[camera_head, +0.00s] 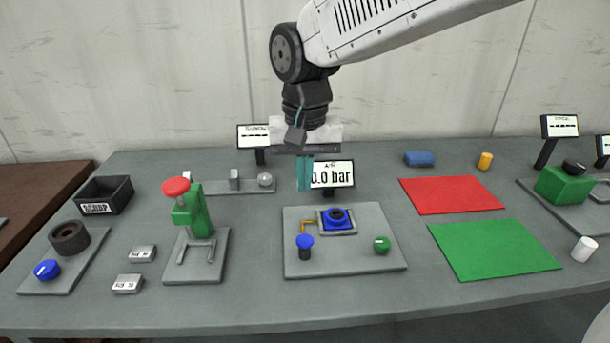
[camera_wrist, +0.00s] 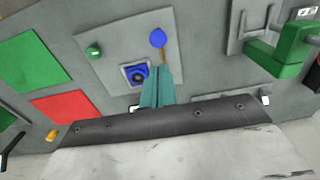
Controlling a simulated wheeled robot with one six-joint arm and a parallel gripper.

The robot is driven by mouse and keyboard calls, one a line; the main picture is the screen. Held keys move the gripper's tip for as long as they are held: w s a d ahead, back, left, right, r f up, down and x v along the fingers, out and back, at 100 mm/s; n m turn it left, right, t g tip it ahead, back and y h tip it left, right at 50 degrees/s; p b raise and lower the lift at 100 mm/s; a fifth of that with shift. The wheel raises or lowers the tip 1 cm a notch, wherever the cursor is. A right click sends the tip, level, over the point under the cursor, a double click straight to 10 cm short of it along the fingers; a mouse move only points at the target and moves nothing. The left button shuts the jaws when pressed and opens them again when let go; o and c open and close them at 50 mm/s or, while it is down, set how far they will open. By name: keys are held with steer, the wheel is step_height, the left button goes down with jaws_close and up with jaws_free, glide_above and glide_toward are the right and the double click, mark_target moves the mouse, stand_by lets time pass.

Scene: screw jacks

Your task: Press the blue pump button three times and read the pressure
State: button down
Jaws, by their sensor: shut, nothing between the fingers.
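The blue pump button (camera_head: 305,241) is a round cap on a dark post at the front left of a grey plate (camera_head: 345,266); it also shows in the wrist view (camera_wrist: 158,38). A blue square fitting with a dark round centre (camera_head: 338,218) sits on the plate, joined by an orange pipe. A green knob (camera_head: 382,244) stands at the plate's right. The pressure display (camera_head: 332,174) behind reads about "0.0 bar", its left edge partly hidden by my gripper. My gripper (camera_head: 304,188) has teal fingers, shut and empty, pointing down above the plate's back, apart from the button.
A green press with a red knob (camera_head: 177,187) stands left of the plate. A red mat (camera_head: 451,195) and a green mat (camera_head: 494,249) lie to the right. A black scrap bin (camera_head: 104,195) stands far left. The table front by the plate is clear.

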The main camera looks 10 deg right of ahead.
mark_target(305, 240)
steer(key=shift+s+r, duration=0.15)
steer(key=shift+r, duration=0.55)
steer(key=shift+f, duration=0.1)
step_height(305, 240, down, 14)
steer(key=shift+r, duration=0.1)
stand_by(0.3)
